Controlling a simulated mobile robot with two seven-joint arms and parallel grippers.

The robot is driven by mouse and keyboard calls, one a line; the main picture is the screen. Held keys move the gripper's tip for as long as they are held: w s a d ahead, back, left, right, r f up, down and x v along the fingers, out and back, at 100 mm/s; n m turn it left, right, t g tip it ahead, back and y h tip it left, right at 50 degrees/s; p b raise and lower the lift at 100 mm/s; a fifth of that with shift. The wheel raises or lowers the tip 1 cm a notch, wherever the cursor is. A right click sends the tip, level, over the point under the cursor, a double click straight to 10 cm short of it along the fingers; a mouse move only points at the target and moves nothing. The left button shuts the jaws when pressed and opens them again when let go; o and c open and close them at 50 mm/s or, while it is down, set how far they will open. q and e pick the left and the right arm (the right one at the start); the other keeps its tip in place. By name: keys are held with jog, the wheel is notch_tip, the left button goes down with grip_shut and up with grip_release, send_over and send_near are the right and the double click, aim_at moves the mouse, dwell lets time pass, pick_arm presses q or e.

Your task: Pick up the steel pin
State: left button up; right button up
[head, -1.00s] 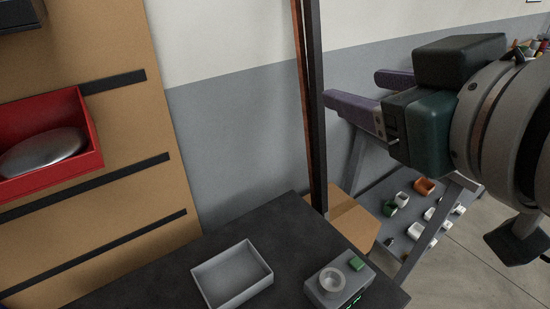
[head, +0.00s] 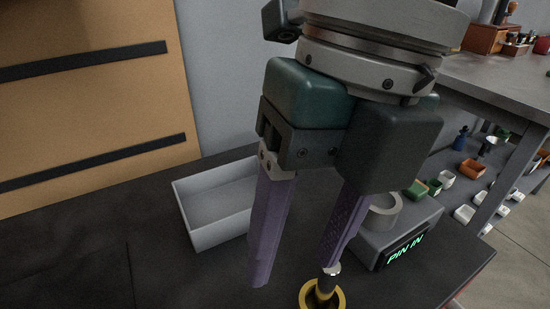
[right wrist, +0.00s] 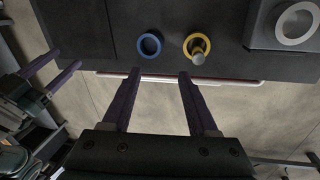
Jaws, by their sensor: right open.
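The steel pin (head: 329,279) stands upright in a yellow ring-shaped holder (head: 308,295) at the bottom of the head view. In the right wrist view the pin (right wrist: 198,58) shows in the yellow ring (right wrist: 187,45), right of a blue ring (right wrist: 149,45). My right gripper (head: 297,272) is open and empty, its purple fingers pointing down. Its right finger hides part of the space just above the pin in the head view. In the right wrist view the pin lies just beyond my right fingertip, not between the fingers (right wrist: 159,73). My left gripper (right wrist: 68,57) is open at the left of that view.
A white tray (head: 193,238) stands behind my right gripper on the dark table (head: 90,255). A grey device (head: 428,220) with a ring on top and a green "PIN IN" display stands right of the pin. Shelves with small bins (head: 470,168) stand further right.

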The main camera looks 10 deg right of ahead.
pick_arm(q)
jog(key=shift+f+b, duration=0.3)
jog(key=shift+f, duration=0.5)
pick_arm(e)
jog(key=h, duration=0.2)
send_over(326, 284)
jog(key=shift+w+d+f+m+t, duration=0.15)
jog(key=shift+d+f+t, duration=0.05)
jog(key=shift+f, duration=0.2)
jog(key=shift+w+d+f+m+t, duration=0.15)
jog(key=shift+f+t, duration=0.05)
jog(key=shift+f, duration=0.15)
pick_arm(q)
jog(key=shift+d+f+b, duration=0.1)
jog(key=shift+f+b, duration=0.75)
jog(key=shift+b, duration=0.05)
pick_arm(e)
notch_tip(326, 284, down, 10)
jog(key=shift+w+a+r, duration=0.1)
jog(key=shift+w+r, duration=0.05)
jog(key=shift+r, duration=0.05)
jog(key=shift+c, duration=0.2)
grip_shut()
